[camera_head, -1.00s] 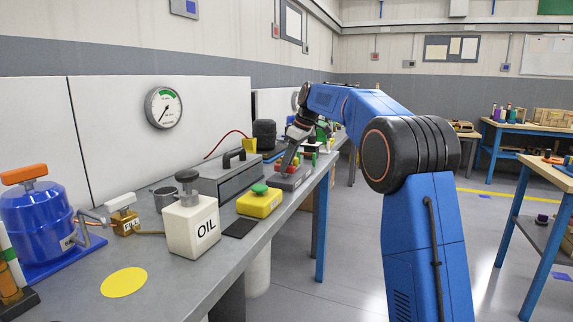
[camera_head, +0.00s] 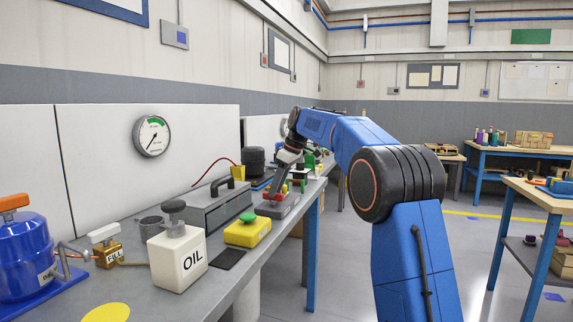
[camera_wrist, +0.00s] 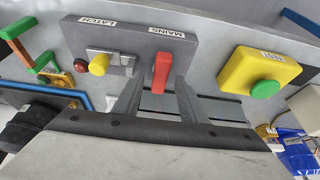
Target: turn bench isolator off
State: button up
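A grey box on the bench carries a red lever (camera_wrist: 161,72) under the label MAINS, pointing toward my gripper. The same grey box (camera_wrist: 150,36) holds a yellow knob (camera_wrist: 99,64) on a latch plate under the label LATCH. In the head view, the box (camera_head: 280,206) sits on the bench beyond the yellow button box. My gripper (camera_wrist: 159,84) is open, with one finger on each side of the red lever in the wrist view. Whether a finger touches it cannot be told. In the head view my gripper (camera_head: 276,188) is small and over the box.
A yellow TEST box with a green button (camera_wrist: 264,89) stands beside the grey box. The bench also holds a white OIL can (camera_head: 178,262), a grey case (camera_head: 215,207) and a blue tank (camera_head: 20,248). A gauge (camera_head: 151,136) hangs on the panel behind. Open floor lies to the right.

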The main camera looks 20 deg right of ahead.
jog(key=v, duration=1.5)
jog(key=shift+r, duration=0.35)
jog(key=shift+s, duration=0.1)
jog(key=s+f+m+t+h, duration=0.1)
jog(key=s+f+m, duration=0.25)
jog(key=s, duration=0.95)
jog(key=s+f+m+h, duration=0.1)
jog(key=s+f+m, duration=0.3)
jog(key=s, duration=0.9)
jog(key=s+f+m+t+h, duration=0.1)
jog(key=s+f+m, duration=0.2)
jog(key=s+f, duration=2.3)
jog(key=shift+s+d+f+h, duration=0.25)
jog(key=shift+d+f+h, duration=0.15)
jog(key=shift+d+f, duration=0.15)
